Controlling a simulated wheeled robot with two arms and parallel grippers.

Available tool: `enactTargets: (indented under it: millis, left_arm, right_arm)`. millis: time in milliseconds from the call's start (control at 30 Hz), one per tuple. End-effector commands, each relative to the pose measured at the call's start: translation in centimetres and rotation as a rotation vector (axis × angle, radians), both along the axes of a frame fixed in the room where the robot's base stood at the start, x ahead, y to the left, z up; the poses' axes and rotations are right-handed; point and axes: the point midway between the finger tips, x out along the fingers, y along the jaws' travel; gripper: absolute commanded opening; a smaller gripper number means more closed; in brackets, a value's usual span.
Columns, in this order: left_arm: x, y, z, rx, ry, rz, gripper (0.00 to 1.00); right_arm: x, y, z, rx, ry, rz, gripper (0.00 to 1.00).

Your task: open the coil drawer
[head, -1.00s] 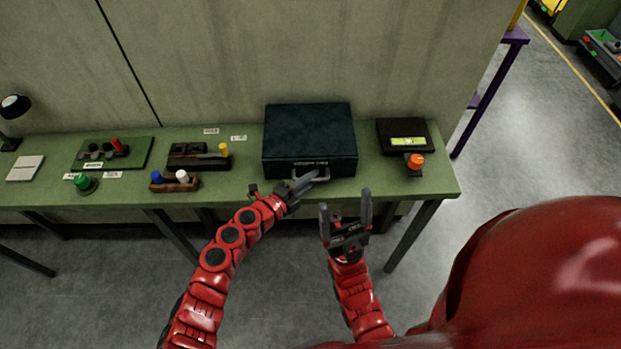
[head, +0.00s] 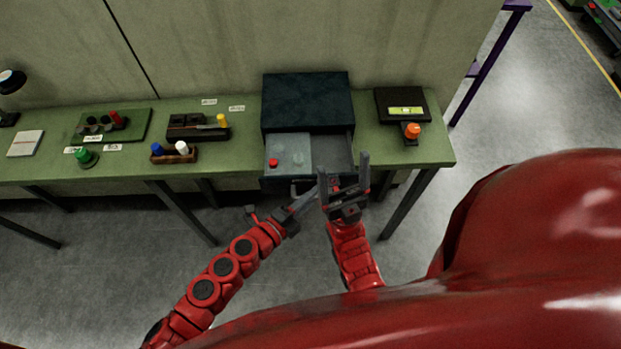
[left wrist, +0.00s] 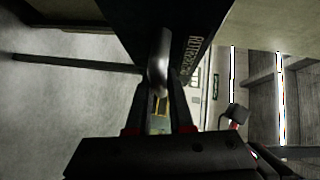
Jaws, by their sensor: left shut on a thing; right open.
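The coil drawer (head: 287,148) is a dark box's drawer and stands pulled well out toward me in the head view. Inside it are a light panel with a red piece (head: 273,162) and a clear round piece, and an open compartment at the right. The dark cabinet (head: 306,100) sits on the green table. My right gripper (head: 344,182) is open and empty, in front of the drawer's right part.
The green bench (head: 240,158) also carries an orange knob (head: 412,131) by a black device (head: 402,104) at right. Knobs, a green board (head: 112,126) and a white pad (head: 25,144) lie at left. A wall stands close behind.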

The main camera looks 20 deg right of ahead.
Motion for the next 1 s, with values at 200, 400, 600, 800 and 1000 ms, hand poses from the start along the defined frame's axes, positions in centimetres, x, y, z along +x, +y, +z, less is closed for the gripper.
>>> enactTargets:
  millis: [200,400,600,800,1000]
  left_arm:
    - [-0.3,0.2,-0.1,0.002,0.001,0.001,0.0]
    - [-0.3,0.1,-0.1,0.002,0.001,0.002,0.32]
    - [-0.2,0.1,0.0,0.001,0.0,0.001,0.32]
    - [-0.2,0.1,0.0,0.001,0.0,0.001,0.32]
    - [-0.6,1.1,-0.1,0.003,0.0,0.003,0.32]
  right_arm:
    - [0.0,0.0,0.0,0.0,0.0,0.0,0.81]
    - [0.0,0.0,0.0,0.0,0.0,0.0,0.81]
    - [0.0,0.0,0.0,0.0,0.0,0.0,0.81]
    - [0.0,0.0,0.0,0.0,0.0,0.0,0.81]
    - [0.0,0.0,-0.4,0.0,0.0,0.0,0.81]
